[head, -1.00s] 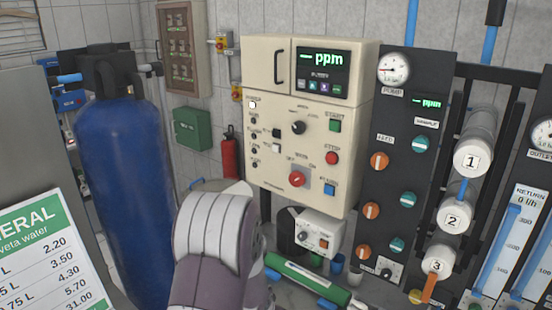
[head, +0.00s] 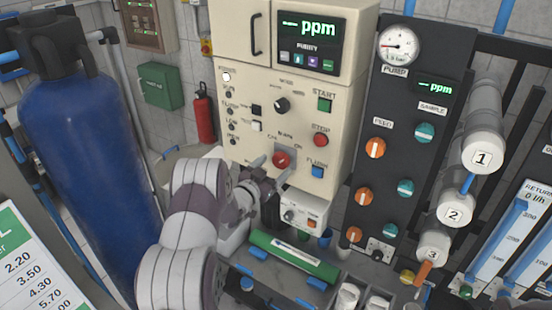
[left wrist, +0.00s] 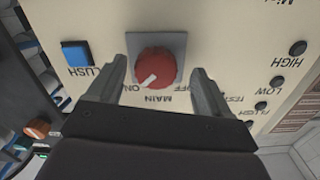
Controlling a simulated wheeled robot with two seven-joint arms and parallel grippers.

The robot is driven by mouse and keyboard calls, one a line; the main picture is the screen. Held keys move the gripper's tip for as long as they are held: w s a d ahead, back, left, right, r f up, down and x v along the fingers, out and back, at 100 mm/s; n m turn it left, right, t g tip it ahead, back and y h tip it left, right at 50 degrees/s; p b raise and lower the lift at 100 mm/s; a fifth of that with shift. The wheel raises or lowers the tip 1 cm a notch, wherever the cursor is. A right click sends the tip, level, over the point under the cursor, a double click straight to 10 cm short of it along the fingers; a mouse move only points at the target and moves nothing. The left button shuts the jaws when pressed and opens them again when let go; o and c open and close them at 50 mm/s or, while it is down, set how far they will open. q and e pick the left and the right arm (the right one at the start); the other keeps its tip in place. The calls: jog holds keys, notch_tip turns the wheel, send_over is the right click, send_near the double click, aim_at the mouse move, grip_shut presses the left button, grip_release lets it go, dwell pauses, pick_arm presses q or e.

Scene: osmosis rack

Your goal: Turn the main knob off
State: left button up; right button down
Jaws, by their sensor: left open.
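The main knob is a red round knob (head: 282,159) on a grey square plate, low on the front of the cream control cabinet (head: 240,100). In the left wrist view the red knob (left wrist: 157,67) shows upside down, with its white mark toward the ON label. My left gripper (head: 270,163) is at the knob in the head view. In the left wrist view its two fingers (left wrist: 160,75) stand apart, one on each side of the knob, with gaps showing between them and the knob. My right gripper is not in view.
A blue flush button (left wrist: 77,54) sits close beside one finger. A small white box (head: 303,214) and a green tube (head: 293,256) lie below. A blue tank (head: 85,170) stands left.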

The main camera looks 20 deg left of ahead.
pick_arm(q)
jog(key=shift+w+d+r, duration=0.15)
jog(key=shift+w, duration=0.5)
jog(key=shift+w+d+r, duration=0.1)
jog(key=shift+d+r, duration=0.25)
jog(key=shift+d, duration=0.05)
jog(key=shift+w+a+f, duration=0.15)
jog(key=shift+a+f, duration=0.05)
jog(key=shift+c, duration=0.9)
jog(key=c, duration=0.9)
jog(key=shift+o, duration=0.2)
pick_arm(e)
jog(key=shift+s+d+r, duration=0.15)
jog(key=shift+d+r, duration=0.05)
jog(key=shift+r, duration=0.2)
